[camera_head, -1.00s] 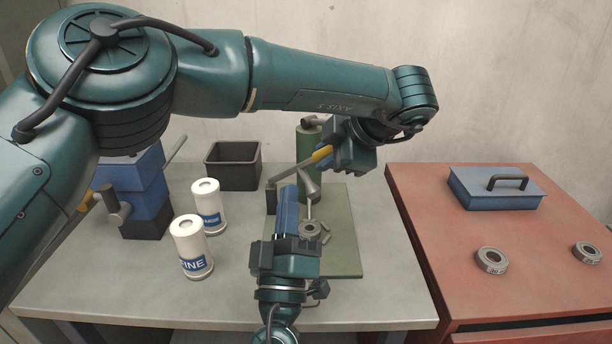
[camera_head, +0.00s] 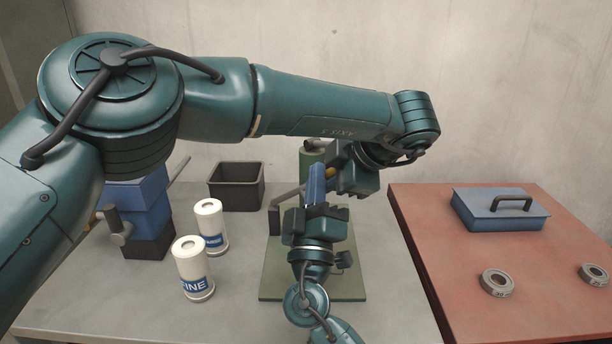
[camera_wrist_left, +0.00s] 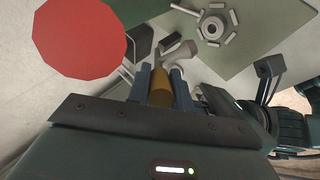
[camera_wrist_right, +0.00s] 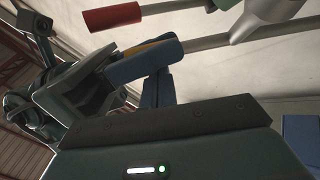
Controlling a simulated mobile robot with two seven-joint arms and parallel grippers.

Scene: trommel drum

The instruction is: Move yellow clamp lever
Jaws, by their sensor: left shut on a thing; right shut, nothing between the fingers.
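The yellow clamp lever's grip (camera_wrist_left: 160,88) sits between the fingers of my left gripper (camera_wrist_left: 161,86), which is shut on it. In the head view my left gripper (camera_head: 340,172) is beside the green cylinder (camera_head: 311,158), and only a little yellow shows. In the right wrist view part of the yellow grip (camera_wrist_right: 150,47) shows behind the left gripper's blue finger. My right gripper (camera_head: 316,186) is shut and empty, just in front of the left one. Its fingers (camera_wrist_right: 158,90) show close to the lever in the right wrist view.
A red handle (camera_wrist_right: 112,18) is near both grippers; its red end (camera_wrist_left: 78,38) looms in the left wrist view. A spoked hub (camera_wrist_left: 213,25) is over the green plate (camera_head: 350,288). White canisters (camera_head: 192,268), a black bin (camera_head: 262,188) and a blue machine (camera_head: 145,205) stand left.

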